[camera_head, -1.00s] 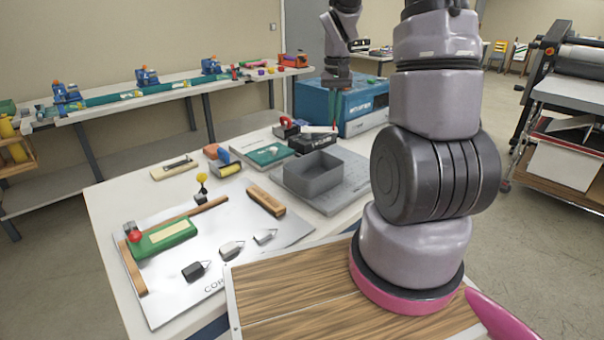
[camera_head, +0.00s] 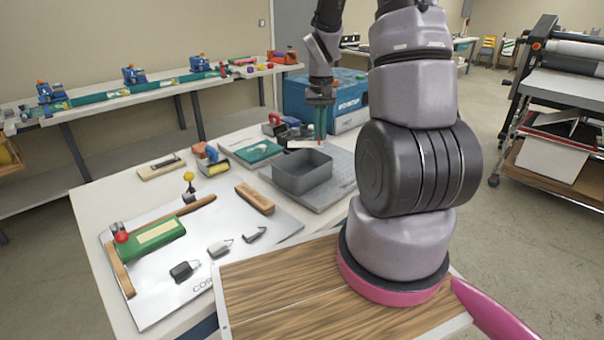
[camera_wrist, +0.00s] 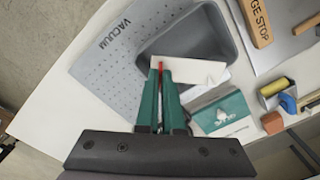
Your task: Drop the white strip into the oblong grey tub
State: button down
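The oblong grey tub (camera_head: 302,182) stands open on a grey perforated board; it also shows in the wrist view (camera_wrist: 222,34). My gripper (camera_head: 320,142) points down at the tub's far side, and its green fingers (camera_wrist: 163,75) are close together. The white strip (camera_head: 303,145) is held at the fingertips, roughly level. In the wrist view the strip (camera_wrist: 200,71) sticks out to one side and overlaps the tub's near wall in that picture. I cannot tell its exact height above the rim.
The perforated board (camera_wrist: 115,50) lies under the tub. A green box (camera_head: 258,152), a blue and orange tool (camera_head: 212,162) and a wooden block (camera_head: 255,198) lie nearby. A blue machine (camera_head: 345,100) stands behind my gripper. A white sheet (camera_head: 190,245) bears small tools at the front left.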

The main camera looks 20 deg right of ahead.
jog(key=c, duration=1)
grip_release()
jog(key=shift+r, duration=0.1)
notch_tip(320, 180, up, 11)
jog(key=shift+f, duration=0.2)
jog(key=s+a+r+t, duration=0.2)
jog(key=s+a+r, duration=0.1)
jog(key=s+r, duration=0.2)
jog(key=s+a+r+t+y, duration=0.1)
jog(key=s+a+r+t, duration=0.1)
jog(key=s+a+r, duration=0.2)
jog(key=s+a+r+t+y, duration=0.1)
jog(key=s+a+r+t, duration=0.2)
jog(key=s+r, duration=0.4)
jog(key=shift+s+a+r, duration=0.15)
jog(key=shift+s, duration=0.5)
jog(key=shift+s+a+r, duration=0.1)
jog(key=shift+s+a, duration=0.05)
jog(key=shift+s, duration=0.5)
